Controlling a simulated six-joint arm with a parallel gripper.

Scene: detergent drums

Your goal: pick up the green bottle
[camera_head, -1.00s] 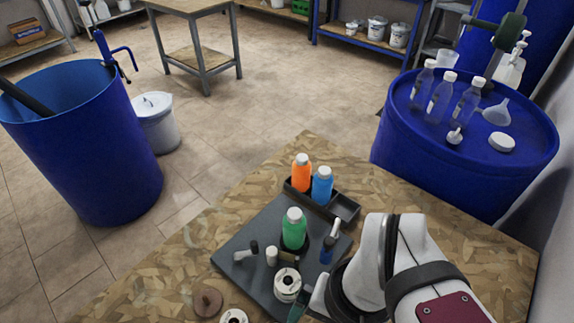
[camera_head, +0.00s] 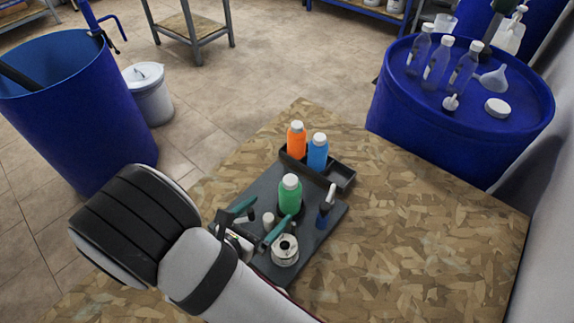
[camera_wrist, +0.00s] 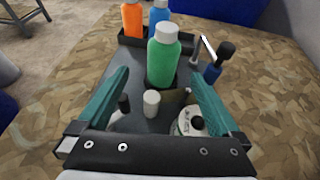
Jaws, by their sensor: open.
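The green bottle (camera_head: 289,194) with a white cap stands upright on a dark grey tray (camera_head: 318,228) on the wood-chip table. In the wrist view the green bottle (camera_wrist: 163,58) is ahead of the fingertips, near the middle between them. My gripper (camera_head: 258,222) has teal fingers and comes in from the left in the head view. In the wrist view my gripper (camera_wrist: 160,88) is open and empty, its fingers spread to either side. It does not touch the bottle as far as I can see.
An orange bottle (camera_head: 296,140) and a blue bottle (camera_head: 317,152) stand in a black holder behind. A small white cylinder (camera_wrist: 152,103) and a white round container (camera_wrist: 192,122) lie near my fingers. The table's right side is clear.

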